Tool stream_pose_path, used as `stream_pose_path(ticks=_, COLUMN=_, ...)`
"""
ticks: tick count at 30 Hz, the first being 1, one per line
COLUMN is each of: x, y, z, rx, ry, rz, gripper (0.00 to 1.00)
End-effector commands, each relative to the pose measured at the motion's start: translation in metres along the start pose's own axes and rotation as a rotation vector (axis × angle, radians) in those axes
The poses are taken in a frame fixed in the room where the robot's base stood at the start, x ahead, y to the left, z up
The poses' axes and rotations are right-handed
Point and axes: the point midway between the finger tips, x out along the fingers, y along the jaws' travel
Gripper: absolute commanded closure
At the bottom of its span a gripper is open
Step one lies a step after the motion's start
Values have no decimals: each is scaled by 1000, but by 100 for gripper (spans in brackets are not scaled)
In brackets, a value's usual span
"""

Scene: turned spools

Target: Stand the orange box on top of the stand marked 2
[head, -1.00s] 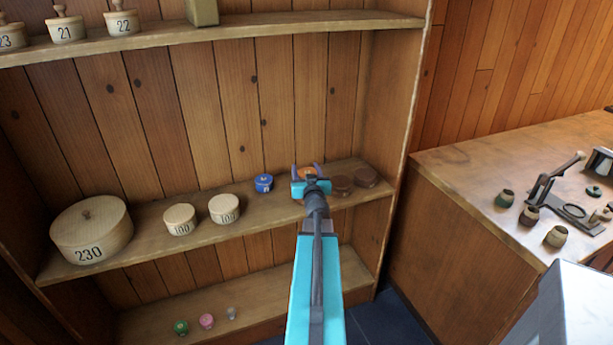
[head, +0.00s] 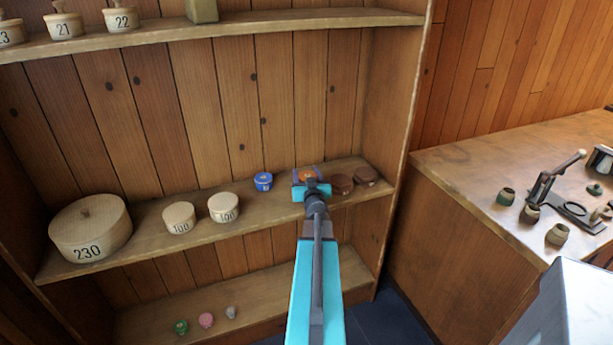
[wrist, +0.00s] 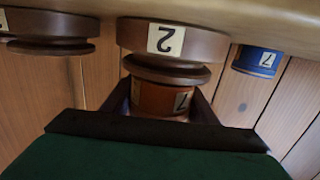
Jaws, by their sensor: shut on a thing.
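The orange box (head: 306,174) is between the fingers of my gripper (head: 308,180), which is shut on it. In the wrist view, which is upside down, the orange box (wrist: 160,101) bears a pale label and sits between both dark fingers. The brown turned stand marked 2 (wrist: 168,42) is directly beneath it, on the shelf. The box is upright and lined up over the stand's upper disc. It looks to be at that disc, but I cannot tell whether it bears on it. In the head view my gripper largely hides this stand.
A blue box (head: 263,181) stands on the shelf to the left, and two brown stands (head: 341,184) (head: 366,175) to the right. Pale boxes (head: 224,208) and a large box marked 230 (head: 90,229) are farther left. The back wall is close behind.

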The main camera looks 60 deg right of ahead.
Motion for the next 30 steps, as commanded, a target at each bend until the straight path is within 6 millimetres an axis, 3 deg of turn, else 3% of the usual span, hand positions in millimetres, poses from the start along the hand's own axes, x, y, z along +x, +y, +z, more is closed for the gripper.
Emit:
stream_pose_path(ticks=15, x=0, y=0, z=6, rx=0, ry=1, rz=-1, gripper=69)
stream_pose_path(ticks=16, x=0, y=0, z=6, rx=0, ry=1, rz=0, gripper=44)
stream_pose_path(ticks=19, x=0, y=0, z=6, rx=0, ry=1, rz=0, gripper=28)
stream_pose_path(ticks=30, x=0, y=0, z=4, rx=-1, ry=1, rz=0, gripper=28)
